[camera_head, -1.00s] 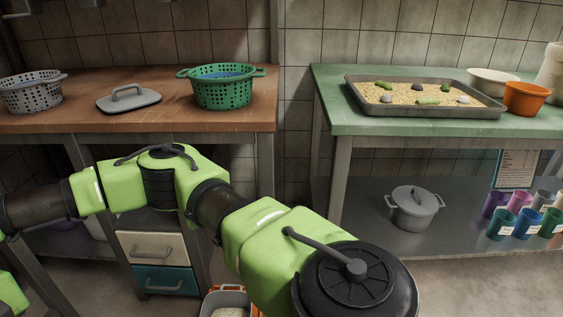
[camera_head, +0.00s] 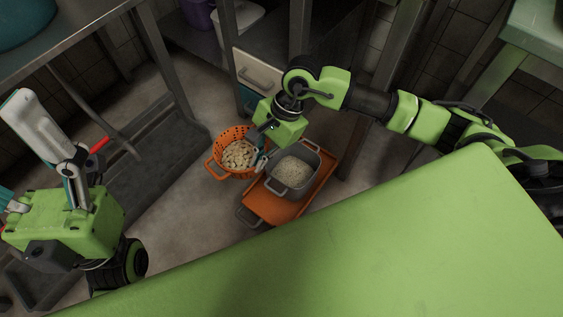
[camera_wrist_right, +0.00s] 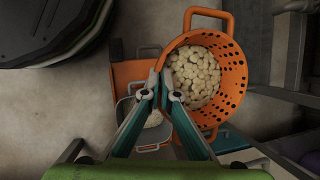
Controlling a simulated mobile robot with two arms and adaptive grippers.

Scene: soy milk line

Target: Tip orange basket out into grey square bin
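The orange basket (camera_head: 215,160) is perforated, has loop handles and is full of pale chunks. It looks upright and sits just left of the grey square bin (camera_head: 312,184). The bin holds pale grain and stands on an orange platform low on the floor. My right gripper (camera_head: 260,156) is at the basket's bin-side rim. In the right wrist view the fingers (camera_wrist_right: 161,80) close around the rim of the basket (camera_wrist_right: 234,70), which looks nearer than the bin (camera_wrist_right: 128,108).
The orange platform (camera_head: 268,206) has bare room around the bin. A metal bench (camera_head: 95,35) stands at upper left, above a dark floor grate (camera_head: 160,165). A drawer unit (camera_head: 257,75) is behind my right gripper. A green-topped table (camera_head: 535,30) is at upper right.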

